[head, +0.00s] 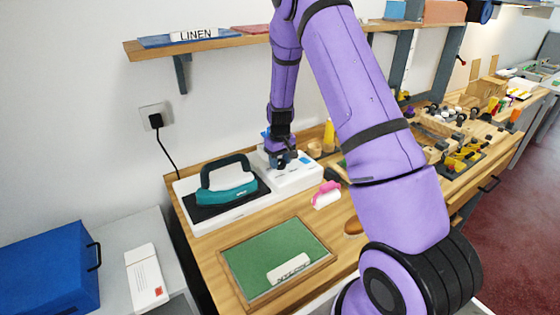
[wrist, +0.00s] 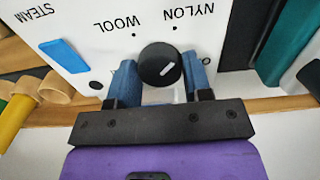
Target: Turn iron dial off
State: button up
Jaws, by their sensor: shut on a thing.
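The black round iron dial (wrist: 158,76) sits on the white control panel (wrist: 105,58) of the iron station. Its short white mark lies to the right of its centre, slanting up and right. WOOL and NYLON print, upside down, each have a dot nearby; no OFF label is readable. My gripper (wrist: 161,80) is shut on the dial, one blue finger on each side. In the head view my gripper (head: 280,159) reaches down onto the white station (head: 304,177) and hides the dial. The teal iron (head: 228,192) rests on a black pad to the left.
A blue button (wrist: 65,55) is beside the STEAM print. A shelf (head: 215,44) hangs above. Wooden cups (wrist: 50,92) stand close to the panel.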

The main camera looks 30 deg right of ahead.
aim_at(280, 161)
jog(key=m, duration=0.4)
jog(key=shift+m, duration=2.6)
jog(key=o, duration=0.9)
notch_tip(280, 161, up, 9)
jog(key=shift+r, duration=0.9)
